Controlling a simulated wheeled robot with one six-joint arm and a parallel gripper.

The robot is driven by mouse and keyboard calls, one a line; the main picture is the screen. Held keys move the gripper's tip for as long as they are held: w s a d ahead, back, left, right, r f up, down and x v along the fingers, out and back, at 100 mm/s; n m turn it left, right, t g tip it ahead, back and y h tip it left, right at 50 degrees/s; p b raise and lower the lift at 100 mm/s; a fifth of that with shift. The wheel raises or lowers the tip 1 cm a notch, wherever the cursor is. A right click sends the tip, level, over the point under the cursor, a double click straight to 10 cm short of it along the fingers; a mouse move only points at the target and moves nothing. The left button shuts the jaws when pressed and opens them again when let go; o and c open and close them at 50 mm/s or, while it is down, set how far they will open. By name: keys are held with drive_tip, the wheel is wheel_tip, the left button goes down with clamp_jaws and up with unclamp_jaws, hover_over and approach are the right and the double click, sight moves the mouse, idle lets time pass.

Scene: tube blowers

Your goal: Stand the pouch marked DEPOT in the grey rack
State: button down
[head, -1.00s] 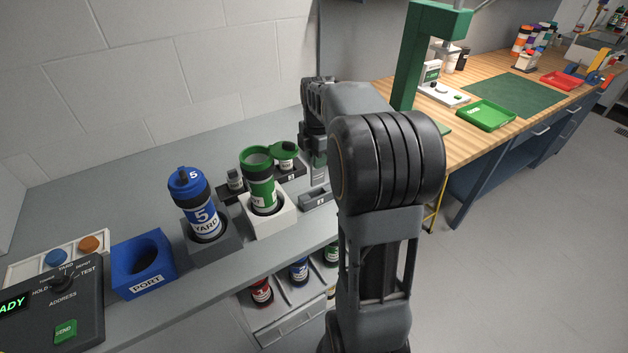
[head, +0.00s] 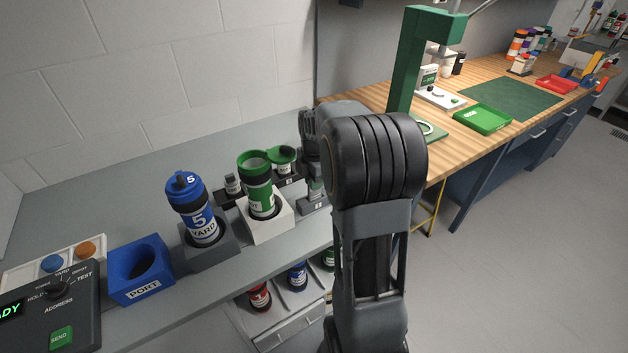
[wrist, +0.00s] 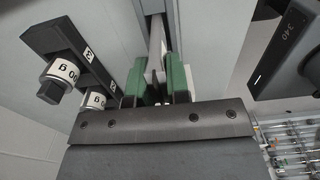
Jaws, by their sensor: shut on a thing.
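My gripper (wrist: 157,88) has green finger pads and is shut on a thin, pale grey piece (wrist: 156,45), seen nearly edge-on in the wrist view. This looks like the pouch; no DEPOT marking on it is readable. In the head view my gripper (head: 316,186) is low over the small grey rack (head: 312,207) at the right of the grey counter. The held piece overlaps the rack there, and I cannot tell whether it touches or is inside the slot. My arm hides part of this area.
A green container (head: 259,190) stands in a white holder (head: 270,229) just left of the rack. A blue YARD container (head: 192,205) stands in a grey holder. A black rack (wrist: 60,35) with labelled weights is close to the gripper. A blue PORT holder (head: 140,270) is empty.

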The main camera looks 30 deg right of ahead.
drive_tip(key=c, duration=1.1)
unclamp_jaws()
drive_tip(key=shift+f, duration=0.1)
wheel_tip(320, 180, up, 12)
drive_tip(key=shift+r+p, duration=0.2)
drive_tip(key=shift+p, duration=0.2)
drive_tip(key=shift+s+f, duration=0.1)
